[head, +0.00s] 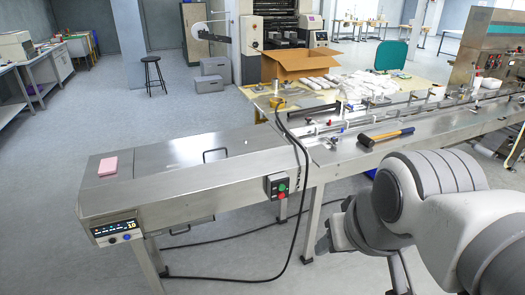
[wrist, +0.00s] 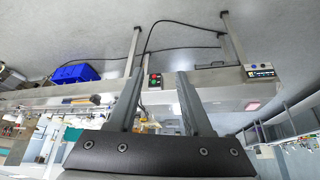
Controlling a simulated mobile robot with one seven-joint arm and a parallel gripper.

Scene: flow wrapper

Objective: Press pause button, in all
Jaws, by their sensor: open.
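A control panel (head: 115,230) with a lit display and small buttons is on the near left end of the steel machine. It also shows at the right in the wrist view (wrist: 261,72). A dark switch box (head: 276,187) with a green and a red button sits on the machine's front side. In the wrist view it appears between my fingers, apart from them (wrist: 154,80). I cannot read which button is pause. My gripper (wrist: 160,82) is open and empty.
A black cable (head: 302,190) hangs from the machine to the floor. A pink block (head: 108,166) lies on the machine top. A blue bin (wrist: 75,74) shows below the machine. Floor in front is mostly clear.

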